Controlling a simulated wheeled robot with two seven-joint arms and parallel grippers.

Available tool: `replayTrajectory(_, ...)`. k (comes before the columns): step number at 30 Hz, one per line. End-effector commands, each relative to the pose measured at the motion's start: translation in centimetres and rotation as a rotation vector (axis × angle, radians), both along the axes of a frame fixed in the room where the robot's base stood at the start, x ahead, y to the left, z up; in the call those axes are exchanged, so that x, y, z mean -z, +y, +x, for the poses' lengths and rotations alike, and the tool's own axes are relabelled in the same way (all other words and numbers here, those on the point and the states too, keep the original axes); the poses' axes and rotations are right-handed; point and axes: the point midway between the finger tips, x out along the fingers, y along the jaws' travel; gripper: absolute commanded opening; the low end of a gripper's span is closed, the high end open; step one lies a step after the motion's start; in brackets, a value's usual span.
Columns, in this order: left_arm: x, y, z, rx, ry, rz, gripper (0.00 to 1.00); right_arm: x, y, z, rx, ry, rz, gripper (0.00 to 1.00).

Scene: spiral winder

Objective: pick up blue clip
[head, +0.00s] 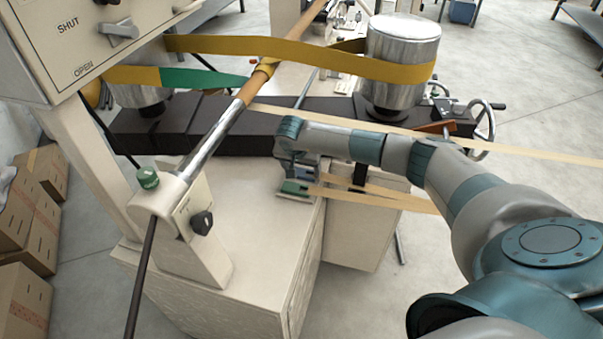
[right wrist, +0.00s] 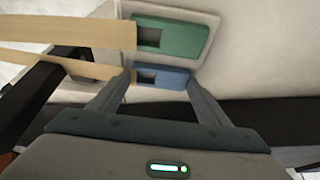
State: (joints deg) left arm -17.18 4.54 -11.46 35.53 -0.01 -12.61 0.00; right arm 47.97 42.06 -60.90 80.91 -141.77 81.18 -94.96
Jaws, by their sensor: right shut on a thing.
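The blue clip (right wrist: 172,80) lies between the two fingertips of my right gripper (right wrist: 160,81) in the right wrist view. The fingers are shut on its two ends. It sits beside the larger green clip (right wrist: 188,38) on a pale holder, and I cannot tell whether it is lifted clear. In the head view my right gripper (head: 297,168) points down over the edge of the cream cabinet, just behind the green clip (head: 296,188). There the gripper mostly hides the blue clip. My left gripper is not in view.
Tan strips (head: 375,195) run from the clips to the right. A cream machine cabinet (head: 250,225) stands in front. A shaft (head: 205,150) crosses above it, left of my right arm. A yellow belt (head: 310,57) loops around a metal drum (head: 402,60) behind.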

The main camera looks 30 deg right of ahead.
Motion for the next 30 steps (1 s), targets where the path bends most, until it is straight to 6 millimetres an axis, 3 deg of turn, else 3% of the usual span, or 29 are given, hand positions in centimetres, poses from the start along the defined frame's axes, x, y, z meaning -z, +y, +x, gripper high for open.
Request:
replayTrajectory(10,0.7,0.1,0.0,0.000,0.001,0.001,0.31,-1.4,-0.1,0.2,0.000,-0.004,0.000,0.48)
replayTrajectory(24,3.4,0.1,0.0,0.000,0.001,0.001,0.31,-8.5,0.0,0.1,0.000,-0.004,-0.001,0.48)
replayTrajectory(30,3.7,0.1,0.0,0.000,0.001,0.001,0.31,-9.9,0.0,0.0,0.000,-0.001,-0.001,0.48)
